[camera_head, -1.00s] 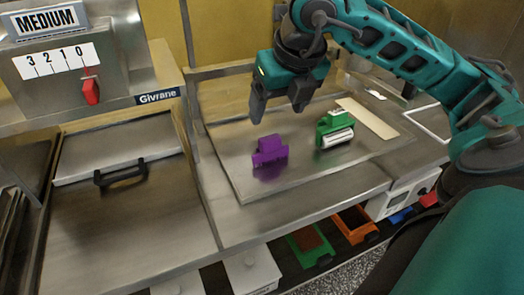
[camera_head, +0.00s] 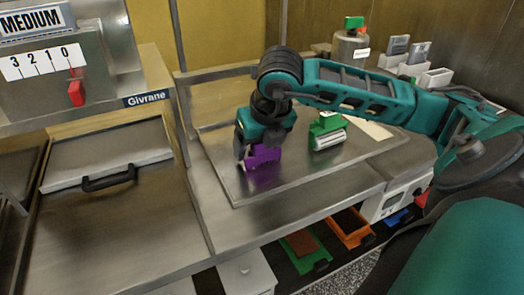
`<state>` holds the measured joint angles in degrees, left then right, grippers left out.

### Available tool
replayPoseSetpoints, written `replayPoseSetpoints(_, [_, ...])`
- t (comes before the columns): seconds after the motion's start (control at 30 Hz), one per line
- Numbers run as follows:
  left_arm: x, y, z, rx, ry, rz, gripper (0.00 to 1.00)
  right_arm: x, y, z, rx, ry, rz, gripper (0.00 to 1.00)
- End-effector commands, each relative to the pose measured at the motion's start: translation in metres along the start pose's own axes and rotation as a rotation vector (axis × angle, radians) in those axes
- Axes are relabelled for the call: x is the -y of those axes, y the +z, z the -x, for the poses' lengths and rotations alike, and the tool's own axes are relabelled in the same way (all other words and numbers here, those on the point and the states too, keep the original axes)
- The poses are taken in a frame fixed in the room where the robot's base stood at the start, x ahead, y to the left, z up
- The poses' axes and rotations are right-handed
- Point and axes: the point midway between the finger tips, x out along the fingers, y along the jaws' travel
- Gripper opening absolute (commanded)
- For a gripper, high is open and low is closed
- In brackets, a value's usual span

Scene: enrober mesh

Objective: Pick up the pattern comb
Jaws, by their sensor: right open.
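The pattern comb, taken to be the purple tool (camera_head: 262,155), stands on the steel tray (camera_head: 225,179). My right gripper (camera_head: 257,148) is down at the comb, its jaws open around or just beside the comb's upper part. The fingers and wrist hide part of the comb, and I cannot tell whether they touch it. My left gripper is not in view.
A green tool with a white roller (camera_head: 327,133) stands on the tray right of the comb. A pale strip (camera_head: 371,128) lies behind it. A steel lid with a black handle (camera_head: 109,178) is at left. Orange (camera_head: 350,228) and green (camera_head: 305,250) bins sit below the front edge.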

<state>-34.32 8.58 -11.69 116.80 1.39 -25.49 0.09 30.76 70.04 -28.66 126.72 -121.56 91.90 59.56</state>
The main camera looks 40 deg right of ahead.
Motion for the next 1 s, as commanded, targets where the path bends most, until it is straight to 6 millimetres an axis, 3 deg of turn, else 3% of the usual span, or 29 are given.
replayPoseSetpoints(0.13, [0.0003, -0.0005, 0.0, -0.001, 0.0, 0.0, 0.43, -0.0001, 0.0, 0.0003, 0.0, 0.0, 0.0, 0.75])
replayPoseSetpoints(0.7, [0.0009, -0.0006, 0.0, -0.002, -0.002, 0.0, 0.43, -0.0001, 0.0001, 0.0007, 0.0, 0.0, 0.0, 0.2])
replayPoseSetpoints(1.0, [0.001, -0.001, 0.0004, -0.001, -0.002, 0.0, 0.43, -0.0001, 0.0014, 0.0032, 0.001, 0.0, 0.0, 0.2])
